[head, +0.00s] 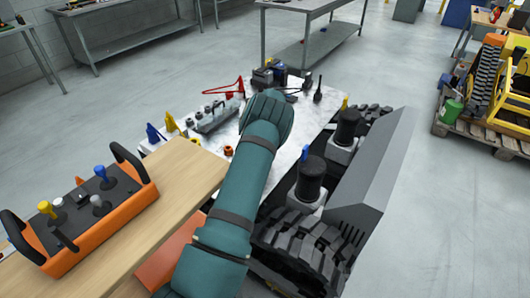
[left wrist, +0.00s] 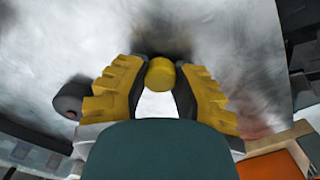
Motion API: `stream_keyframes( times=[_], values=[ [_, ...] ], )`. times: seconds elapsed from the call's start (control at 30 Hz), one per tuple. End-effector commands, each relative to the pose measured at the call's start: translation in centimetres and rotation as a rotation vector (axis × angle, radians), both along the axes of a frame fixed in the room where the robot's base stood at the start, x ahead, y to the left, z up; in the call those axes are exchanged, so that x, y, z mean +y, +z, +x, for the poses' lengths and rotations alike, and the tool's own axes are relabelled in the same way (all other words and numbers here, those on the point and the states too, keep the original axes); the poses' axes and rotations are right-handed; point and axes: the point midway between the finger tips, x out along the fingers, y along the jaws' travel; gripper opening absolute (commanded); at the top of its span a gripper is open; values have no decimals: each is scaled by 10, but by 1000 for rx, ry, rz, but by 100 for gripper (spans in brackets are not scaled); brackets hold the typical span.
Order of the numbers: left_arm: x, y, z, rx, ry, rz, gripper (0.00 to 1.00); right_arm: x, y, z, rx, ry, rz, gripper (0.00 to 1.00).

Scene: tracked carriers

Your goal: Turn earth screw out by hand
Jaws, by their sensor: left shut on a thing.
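In the left wrist view my left gripper (left wrist: 160,75) has its two yellow ribbed fingers closed on either side of a yellow round piece (left wrist: 160,73), which I take to be the earth screw. The piece stands over a worn grey metal surface (left wrist: 225,50). In the head view my teal left arm reaches over the pale metal top (head: 292,140), and its glove-like end hides the fingers and the piece. My right gripper is not in view.
An orange control box (head: 120,225) with levers sits on a wooden top (head: 185,190) at left. A tracked carrier (head: 375,175) stands right of my arm. Red, blue and black tools lie on the metal top.

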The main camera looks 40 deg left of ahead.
Motion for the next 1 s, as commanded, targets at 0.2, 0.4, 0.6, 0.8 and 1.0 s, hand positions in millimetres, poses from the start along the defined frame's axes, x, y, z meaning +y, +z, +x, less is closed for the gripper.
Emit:
stream_keyframes(
  times=[0.2,0.4,0.6,0.8,1.0],
  values=[
    [-1,-2,-1,5,284,-2,1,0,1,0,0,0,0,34],
    [-2,-2,-1,5,557,-1,1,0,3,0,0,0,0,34],
    [-1,-2,-1,5,762,-1,1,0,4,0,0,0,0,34],
    [-1,-2,-1,5,794,-3,1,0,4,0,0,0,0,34],
    [-1,-2,-1,4,791,-2,60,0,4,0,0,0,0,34]
  ],
)
